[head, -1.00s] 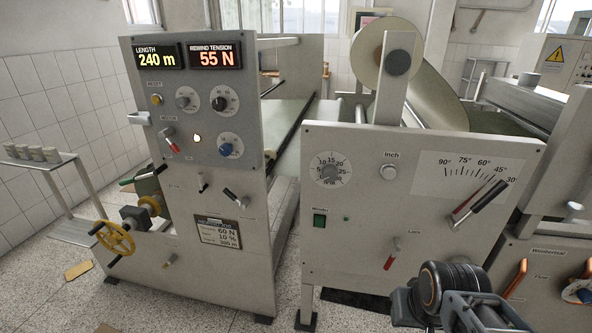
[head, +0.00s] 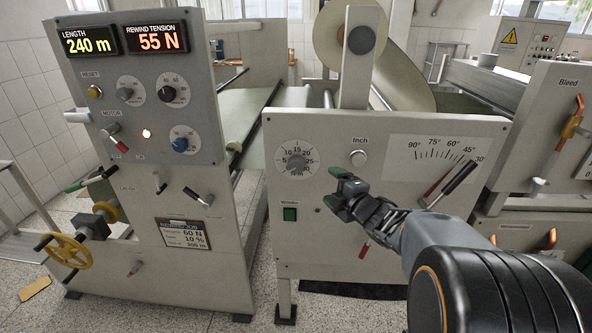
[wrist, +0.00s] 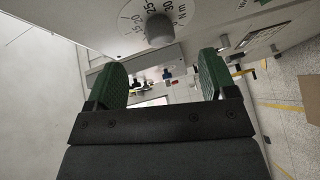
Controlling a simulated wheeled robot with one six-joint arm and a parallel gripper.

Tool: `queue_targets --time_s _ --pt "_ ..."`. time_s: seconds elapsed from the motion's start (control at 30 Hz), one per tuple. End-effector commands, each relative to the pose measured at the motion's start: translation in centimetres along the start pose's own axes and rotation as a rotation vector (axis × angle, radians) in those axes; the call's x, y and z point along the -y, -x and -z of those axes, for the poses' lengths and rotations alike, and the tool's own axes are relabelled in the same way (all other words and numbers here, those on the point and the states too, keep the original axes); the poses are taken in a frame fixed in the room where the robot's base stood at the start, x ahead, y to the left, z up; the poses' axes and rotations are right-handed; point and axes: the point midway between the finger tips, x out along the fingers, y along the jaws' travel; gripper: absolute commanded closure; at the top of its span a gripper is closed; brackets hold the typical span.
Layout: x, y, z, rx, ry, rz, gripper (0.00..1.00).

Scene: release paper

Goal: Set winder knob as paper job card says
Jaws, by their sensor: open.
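The paper job card (head: 184,233) on the left cabinet reads 60 N, 10 % and a length that looks like 300 m. The display (head: 157,38) above reads rewind tension 55 N. That cabinet has a grey knob (head: 125,94), a black knob (head: 167,94) and a blue knob (head: 180,144), each on a white dial. Which is the winder knob I cannot tell. My gripper (head: 343,187) is open and empty in front of the right cabinet, below and right of its numbered dial (head: 296,160). A numbered dial with a grey knob (wrist: 158,28) is ahead, above the open fingers, in the wrist view.
The right cabinet has an Inch button (head: 358,158), a green Winder switch (head: 290,214) and a black-handled lever (head: 459,178). A yellow handwheel (head: 69,252) juts out at lower left. A paper roll (head: 350,34) stands above. The floor in front is partly clear.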

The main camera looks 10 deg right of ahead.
Motion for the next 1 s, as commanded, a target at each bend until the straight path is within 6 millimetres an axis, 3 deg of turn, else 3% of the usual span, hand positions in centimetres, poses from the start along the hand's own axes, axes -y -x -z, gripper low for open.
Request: queue_targets --time_s 0.2,0.37,1.0 --pt "0.4 0.3 0.9 -0.173 0.122 -0.058 0.22" --pt "0.3 -0.5 1.5 -0.215 0.147 -0.073 0.22" --pt "-0.4 -11.1 3.9 -0.216 0.147 -0.074 0.22"
